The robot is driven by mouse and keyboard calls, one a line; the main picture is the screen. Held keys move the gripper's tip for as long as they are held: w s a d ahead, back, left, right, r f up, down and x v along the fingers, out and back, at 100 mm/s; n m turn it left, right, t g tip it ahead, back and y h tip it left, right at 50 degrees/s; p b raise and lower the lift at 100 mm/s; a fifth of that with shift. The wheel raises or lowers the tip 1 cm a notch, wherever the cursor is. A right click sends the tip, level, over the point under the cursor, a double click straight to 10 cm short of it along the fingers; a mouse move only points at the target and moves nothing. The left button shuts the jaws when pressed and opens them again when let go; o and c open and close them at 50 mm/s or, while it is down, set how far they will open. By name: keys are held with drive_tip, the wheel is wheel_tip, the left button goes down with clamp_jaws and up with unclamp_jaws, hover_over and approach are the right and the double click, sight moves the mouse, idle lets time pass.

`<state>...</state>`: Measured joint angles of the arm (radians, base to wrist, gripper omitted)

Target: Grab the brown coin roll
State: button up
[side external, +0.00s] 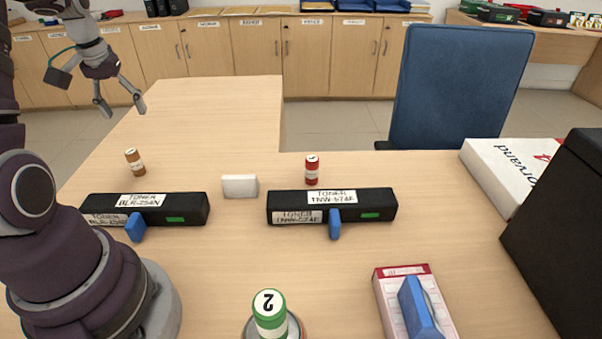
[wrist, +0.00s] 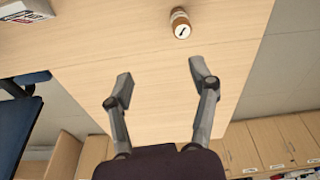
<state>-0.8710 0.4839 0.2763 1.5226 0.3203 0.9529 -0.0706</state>
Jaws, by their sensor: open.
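The brown coin roll (side external: 134,161) stands upright on the desk at the left in the side view, behind the left toner cartridge. It has a white label band. In the wrist view the brown coin roll (wrist: 180,23) is near the top, beyond my fingertips and slightly right of centre. My gripper (side external: 122,108) is in the air above the far left part of the desk, open and empty. In the wrist view the fingers of my gripper (wrist: 159,82) are spread wide with only desk between them.
A red roll (side external: 312,170) stands behind the right toner cartridge (side external: 332,206). The left toner cartridge (side external: 145,209) lies just in front of the brown roll. A white block (side external: 240,186) sits between the cartridges. A green-white roll (side external: 269,314) stands at the front. The desk behind the brown roll is clear.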

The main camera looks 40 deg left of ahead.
sight(131, 151)
drive_tip(key=shift+n, duration=0.4)
drive_tip(key=a+f, duration=0.1)
drive_tip(key=f, duration=0.3)
drive_tip(key=a+f, duration=0.1)
drive_tip(key=f, duration=0.3)
drive_tip(key=s+a+f, duration=0.1)
drive_tip(key=f, duration=0.3)
drive_tip(key=shift+s+a, duration=0.1)
drive_tip(key=shift+a, duration=0.15)
drive_tip(key=shift+r, duration=0.1)
clamp_jaws()
